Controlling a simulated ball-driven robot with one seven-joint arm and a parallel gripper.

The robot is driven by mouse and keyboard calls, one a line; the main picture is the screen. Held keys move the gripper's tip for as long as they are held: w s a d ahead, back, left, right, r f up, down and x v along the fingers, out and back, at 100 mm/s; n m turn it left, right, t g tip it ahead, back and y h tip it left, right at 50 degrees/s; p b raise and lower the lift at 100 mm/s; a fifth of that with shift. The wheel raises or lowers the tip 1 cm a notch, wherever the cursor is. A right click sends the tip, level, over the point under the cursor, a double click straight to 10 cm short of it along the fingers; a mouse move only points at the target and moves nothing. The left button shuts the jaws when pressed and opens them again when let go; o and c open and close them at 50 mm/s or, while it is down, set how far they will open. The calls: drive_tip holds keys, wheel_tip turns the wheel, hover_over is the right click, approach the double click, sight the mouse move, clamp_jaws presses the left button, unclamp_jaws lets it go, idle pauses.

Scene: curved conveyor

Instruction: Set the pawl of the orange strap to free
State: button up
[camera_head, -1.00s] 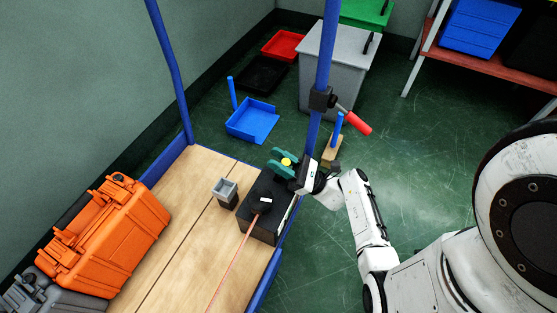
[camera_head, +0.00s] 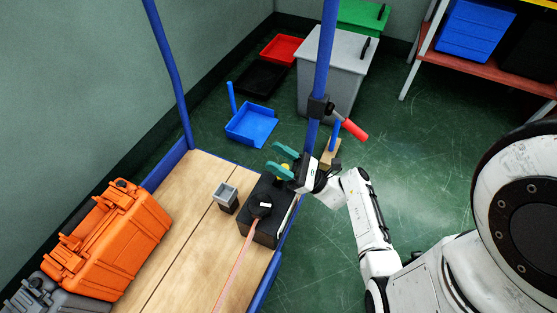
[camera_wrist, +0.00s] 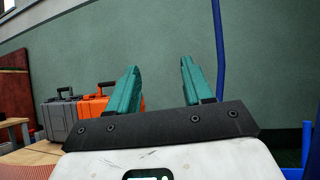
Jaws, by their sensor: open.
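The orange strap (camera_head: 238,270) shows as a pale orange band along the wooden deck. It runs up to a black box (camera_head: 262,240) at the deck's right edge. A round black part with a small white mark (camera_head: 266,205) sits on the box at the strap's end. I cannot make out a pawl or its setting. My gripper (camera_head: 274,158) is open above and beyond the box, its teal fingers pointing left. A small yellow thing is partly hidden by the fingers. In the wrist view the open fingers (camera_wrist: 160,68) have nothing between them.
A blue post (camera_head: 322,60) with a black clamp and red handle (camera_head: 354,130) rises close beside my gripper. An orange case (camera_head: 115,240) occupies the deck's left side. The deck's middle is mostly clear.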

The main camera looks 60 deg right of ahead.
drive_tip(key=s+a+r+p, duration=0.4)
drive_tip(key=s+r+p, duration=0.3)
drive_tip(key=s, duration=0.6)
drive_tip(key=shift+r, duration=1.15)
drive_tip(key=shift+a, duration=0.1)
drive_tip(key=shift+c, duration=0.4)
